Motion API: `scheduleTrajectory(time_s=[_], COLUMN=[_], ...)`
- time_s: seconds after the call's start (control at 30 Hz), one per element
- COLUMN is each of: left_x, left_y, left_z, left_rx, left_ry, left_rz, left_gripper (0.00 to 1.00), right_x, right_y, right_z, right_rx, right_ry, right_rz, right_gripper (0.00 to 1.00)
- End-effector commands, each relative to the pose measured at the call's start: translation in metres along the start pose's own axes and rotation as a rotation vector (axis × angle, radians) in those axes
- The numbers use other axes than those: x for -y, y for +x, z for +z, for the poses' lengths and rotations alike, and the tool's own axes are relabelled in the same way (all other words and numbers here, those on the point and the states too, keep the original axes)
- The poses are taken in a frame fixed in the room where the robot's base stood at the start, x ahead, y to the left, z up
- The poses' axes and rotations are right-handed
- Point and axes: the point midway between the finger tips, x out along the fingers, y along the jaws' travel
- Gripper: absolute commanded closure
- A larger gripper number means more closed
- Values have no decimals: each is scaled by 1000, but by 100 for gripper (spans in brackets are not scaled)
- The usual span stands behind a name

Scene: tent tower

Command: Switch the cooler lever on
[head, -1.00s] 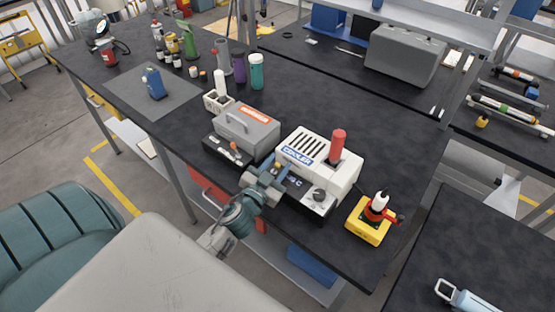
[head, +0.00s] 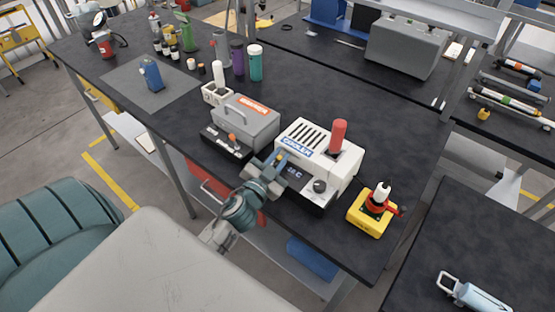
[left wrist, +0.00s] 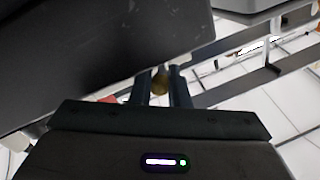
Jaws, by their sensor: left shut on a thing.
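The cooler (head: 345,170) is a white box with dark vent slots, a blue "COOLER" label, a lit display and a dark knob. It stands near the front edge of the black table. My left gripper (head: 276,167) is at the cooler's front left corner. A small yellow knob, seemingly the lever's tip (head: 281,160), shows at its fingers. In the left wrist view a brass-coloured knob (left wrist: 160,82) sits between the two fingers of my left gripper (left wrist: 167,84), which are shut on it. The lever's shaft and its position are hidden. My right gripper is not in view.
A grey case with a handle (head: 248,124) stands close left of the cooler. A red cylinder (head: 339,135) stands up from the cooler's top. A yellow box with a red part (head: 368,218) is to its right. The table behind the cooler is clear.

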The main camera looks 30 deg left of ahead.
Motion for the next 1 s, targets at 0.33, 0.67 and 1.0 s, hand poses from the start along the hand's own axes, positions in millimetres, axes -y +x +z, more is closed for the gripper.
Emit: scheduleTrajectory(time_s=[0.33,0.67,1.0], left_x=[-1,-1,-4], left_y=[0,0,-42], left_z=[1,0,7], left_rx=[0,0,1], left_ry=[10,9,10], left_rz=[1,0,2], left_gripper=[79,65,65], right_x=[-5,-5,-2], right_y=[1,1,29], right_z=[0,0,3], right_rx=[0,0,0], right_ry=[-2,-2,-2], right_rz=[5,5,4], right_gripper=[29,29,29])
